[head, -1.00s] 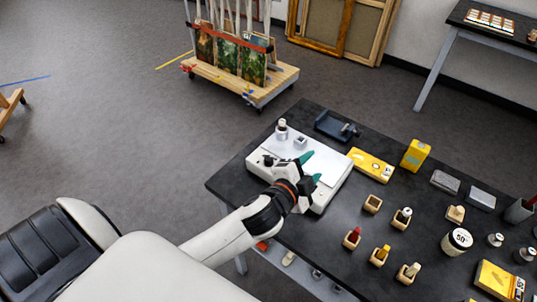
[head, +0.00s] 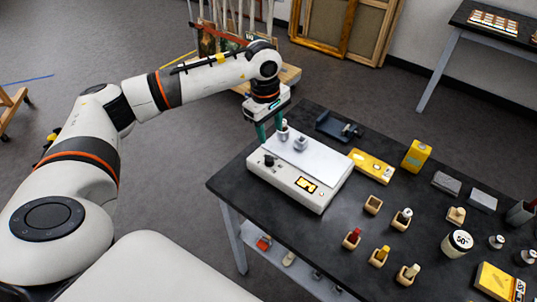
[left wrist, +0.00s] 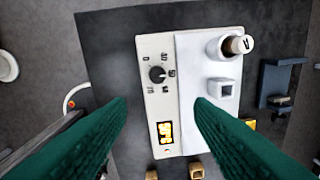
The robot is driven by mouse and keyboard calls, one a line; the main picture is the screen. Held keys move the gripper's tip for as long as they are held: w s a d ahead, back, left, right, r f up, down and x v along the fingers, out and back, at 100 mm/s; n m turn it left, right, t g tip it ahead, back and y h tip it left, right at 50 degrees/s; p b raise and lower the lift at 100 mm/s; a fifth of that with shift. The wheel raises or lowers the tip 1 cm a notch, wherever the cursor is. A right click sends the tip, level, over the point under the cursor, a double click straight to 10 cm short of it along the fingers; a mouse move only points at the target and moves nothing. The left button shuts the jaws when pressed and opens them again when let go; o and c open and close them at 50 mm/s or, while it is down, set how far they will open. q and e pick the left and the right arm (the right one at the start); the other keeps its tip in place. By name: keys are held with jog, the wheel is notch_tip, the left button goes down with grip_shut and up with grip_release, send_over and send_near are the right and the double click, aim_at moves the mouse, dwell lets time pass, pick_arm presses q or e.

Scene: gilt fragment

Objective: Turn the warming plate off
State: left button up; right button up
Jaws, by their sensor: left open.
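The white warming plate (head: 328,196) sits at the left end of the dark table. My left gripper (head: 270,131) is open and empty, pointing down above the knob end of the plate. In the left wrist view its green fingers (left wrist: 160,101) stand apart, on either side of the control panel. My right gripper is not in view.
A small white jar (head: 283,133) and a square pot (head: 300,143) stand on the plate's top. A dark blue tool (head: 338,126) and yellow box (head: 371,166) lie beyond it. Several small wooden holders stand to the right on the black table (head: 330,236).

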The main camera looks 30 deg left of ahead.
aim_at(269, 158)
pick_arm(q)
jog(key=f+p, duration=0.1)
jog(key=f, duration=0.2)
jog(key=f+p, duration=0.1)
jog(key=f, duration=0.3)
jog(key=a+f+p, duration=0.1)
jog(key=f+p, duration=0.1)
jog(key=f, duration=0.1)
jog(key=shift+w+f, duration=0.25)
jog(key=shift+w, duration=0.05)
jog(key=shift+f, duration=0.6)
jog(key=c, duration=1)
jog(key=shift+w, duration=0.1)
